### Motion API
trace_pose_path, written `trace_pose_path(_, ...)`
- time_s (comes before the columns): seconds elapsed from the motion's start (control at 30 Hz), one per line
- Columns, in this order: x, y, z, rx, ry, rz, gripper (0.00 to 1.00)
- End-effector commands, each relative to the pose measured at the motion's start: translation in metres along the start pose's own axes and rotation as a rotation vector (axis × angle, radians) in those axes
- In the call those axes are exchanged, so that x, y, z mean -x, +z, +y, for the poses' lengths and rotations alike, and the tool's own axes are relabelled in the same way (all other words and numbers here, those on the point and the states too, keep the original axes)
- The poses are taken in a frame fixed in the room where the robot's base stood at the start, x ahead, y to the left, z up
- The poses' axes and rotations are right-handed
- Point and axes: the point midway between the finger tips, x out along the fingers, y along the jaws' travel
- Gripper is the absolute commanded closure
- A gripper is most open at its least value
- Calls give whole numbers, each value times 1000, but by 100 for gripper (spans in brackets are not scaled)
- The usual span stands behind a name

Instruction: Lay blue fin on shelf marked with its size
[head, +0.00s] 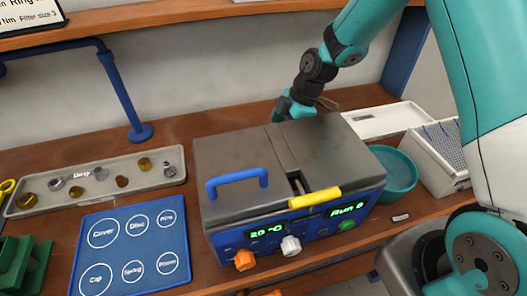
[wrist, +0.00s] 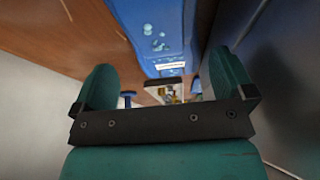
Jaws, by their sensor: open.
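No blue fin can be made out for certain. Thin blue strips (head: 428,134) show on a white perforated box at the right, but I cannot tell what they are. No shelf with a readable fin size is seen; a wooden shelf (head: 180,14) runs along the top, with a sign partly reading "Filter size 3". My gripper (head: 292,108) is behind the grey lidded machine, partly hidden by it. In the wrist view my gripper (wrist: 165,88) has its two teal fingers wide apart, with nothing held between them.
The grey machine (head: 245,160) with a blue handle fills the middle of the bench. Left are a "Dirty" tray (head: 50,205) with small parts and a blue labelled mat (head: 115,222). Right are a teal bowl (head: 402,172), a white tray (head: 385,118) and the perforated box (head: 425,160).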

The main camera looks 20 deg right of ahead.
Motion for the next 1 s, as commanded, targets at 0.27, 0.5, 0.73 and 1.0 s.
trace_pose_path(0.27, -23, 0, -2, 0, -4, -1, 0)
trace_pose_path(0.5, -55, 1, -2, 1, -1, 0, 0)
trace_pose_path(0.73, -59, 2, -1, 1, 2, 0, 0)
trace_pose_path(1.0, -59, 2, -1, 1, 2, 0, 53)
